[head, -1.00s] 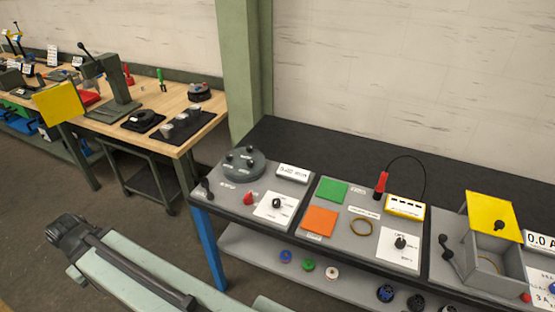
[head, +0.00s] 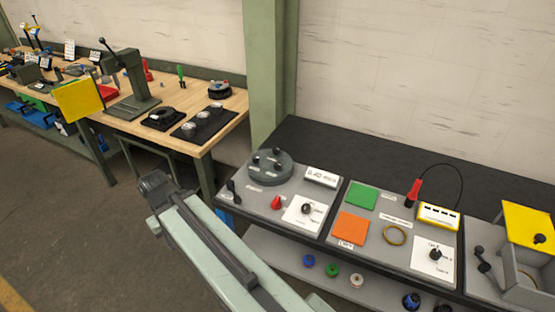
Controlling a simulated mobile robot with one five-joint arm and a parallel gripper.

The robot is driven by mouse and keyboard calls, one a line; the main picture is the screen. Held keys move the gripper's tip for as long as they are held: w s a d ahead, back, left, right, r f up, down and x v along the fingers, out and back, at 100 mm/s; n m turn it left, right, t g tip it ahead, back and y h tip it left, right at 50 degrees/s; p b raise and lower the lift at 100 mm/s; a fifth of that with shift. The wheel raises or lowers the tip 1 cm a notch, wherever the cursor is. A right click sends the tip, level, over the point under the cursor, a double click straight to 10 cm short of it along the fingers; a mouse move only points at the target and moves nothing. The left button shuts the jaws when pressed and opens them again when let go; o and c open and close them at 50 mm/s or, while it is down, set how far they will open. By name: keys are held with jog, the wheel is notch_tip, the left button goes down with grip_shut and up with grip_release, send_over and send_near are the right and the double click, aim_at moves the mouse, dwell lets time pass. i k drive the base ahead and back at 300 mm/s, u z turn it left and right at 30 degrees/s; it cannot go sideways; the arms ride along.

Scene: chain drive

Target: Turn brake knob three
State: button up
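A round grey disc (head: 262,178) with several black knobs (head: 277,165) stands at the back of the left grey panel. A black knob on a white plate (head: 306,208) is at that panel's front right, beside a red knob (head: 277,203). Another black knob (head: 435,255) sits on a white plate on the middle panel. I cannot read the labels, so I cannot tell which is brake knob three. My light green arm reaches up from the bottom, left of the panels. No gripper fingers show, and nothing of mine touches a knob.
The dark bench (head: 340,150) carries the panels, with a yellow-lidded box (head: 527,230) at the right. A lower shelf (head: 385,292) holds small coloured spools. A wooden workbench (head: 225,117) stands behind left, next to a green column (head: 265,70). Bare floor lies at left.

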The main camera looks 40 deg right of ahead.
aim_at(276, 165)
jog(key=i, duration=0.85)
jog(key=u, duration=0.05)
